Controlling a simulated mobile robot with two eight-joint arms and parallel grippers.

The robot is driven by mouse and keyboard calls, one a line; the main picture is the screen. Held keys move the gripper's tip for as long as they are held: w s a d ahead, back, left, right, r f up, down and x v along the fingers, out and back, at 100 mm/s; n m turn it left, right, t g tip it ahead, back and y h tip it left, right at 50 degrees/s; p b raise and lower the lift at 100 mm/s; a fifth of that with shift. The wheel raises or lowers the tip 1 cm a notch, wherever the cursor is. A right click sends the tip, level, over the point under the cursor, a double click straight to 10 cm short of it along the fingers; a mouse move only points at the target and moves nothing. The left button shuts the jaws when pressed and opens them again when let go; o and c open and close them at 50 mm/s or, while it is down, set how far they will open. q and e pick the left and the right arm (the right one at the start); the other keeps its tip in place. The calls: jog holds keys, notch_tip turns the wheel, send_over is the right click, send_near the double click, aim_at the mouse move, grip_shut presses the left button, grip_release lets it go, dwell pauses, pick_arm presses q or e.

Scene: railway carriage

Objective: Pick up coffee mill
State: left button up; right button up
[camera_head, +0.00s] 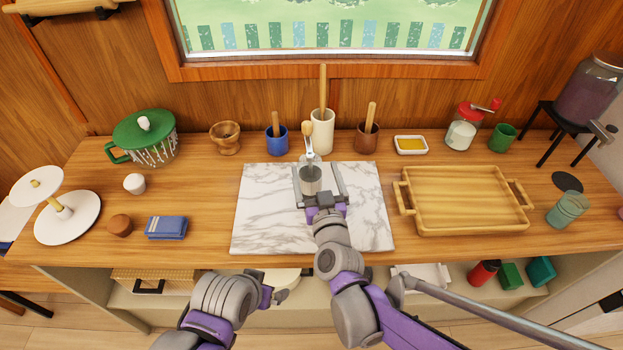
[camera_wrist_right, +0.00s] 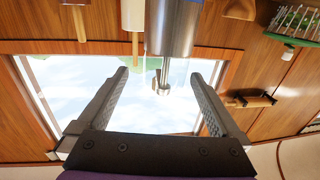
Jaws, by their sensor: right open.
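The coffee mill (camera_head: 311,181) is a grey metal cylinder with a crank on top that ends in a wooden knob. It stands upright on the white marble board (camera_head: 265,222). My right gripper (camera_head: 320,182) is open, with one finger on each side of the mill. In the right wrist view, the mill (camera_wrist_right: 172,25) is a metal cylinder at the top, beyond the open fingers (camera_wrist_right: 160,88); gaps show on both sides. My left gripper (camera_head: 277,293) is low, in front of the counter edge, and its jaws are too unclear to read.
A wooden tray (camera_head: 465,228) lies right of the board. Behind it stand a cream crock (camera_head: 322,133), a blue mortar (camera_head: 277,142), a brown mortar (camera_head: 368,137) and a red-topped jar with a crank (camera_head: 462,132).

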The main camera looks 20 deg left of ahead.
jog(key=x, duration=0.3)
jog(key=p+x, duration=0.1)
jog(key=x, duration=0.2)
jog(key=shift+w+a+f, duration=0.1)
jog(key=shift+a, duration=0.3)
jog(key=shift+c, duration=0.4)
grip_shut()
